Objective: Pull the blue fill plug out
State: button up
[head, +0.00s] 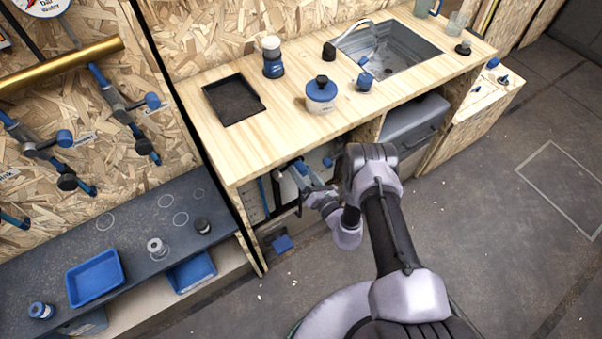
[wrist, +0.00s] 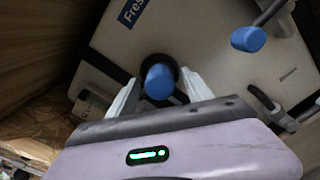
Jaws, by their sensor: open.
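The blue fill plug (wrist: 158,83) shows in the wrist view as a round blue cap in a black ring, on the face of a pale tank (wrist: 200,35) with a "Fres…" label. My gripper (wrist: 160,77) is open, with one pale finger on each side of the plug. I cannot tell whether the fingers touch it. In the head view my gripper (head: 301,178) reaches under the wooden counter. The plug cannot be made out for sure there.
A blue-ended lever (wrist: 248,38) and a black handle (wrist: 268,104) are on the right of the tank. The counter (head: 270,135) overhangs my arm and carries a black tray (head: 233,100), a blue-and-white pot (head: 321,95) and a sink (head: 392,50). Open floor lies at right.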

jog(key=shift+w+a, duration=0.35)
jog(key=shift+w, duration=0.15)
grip_shut()
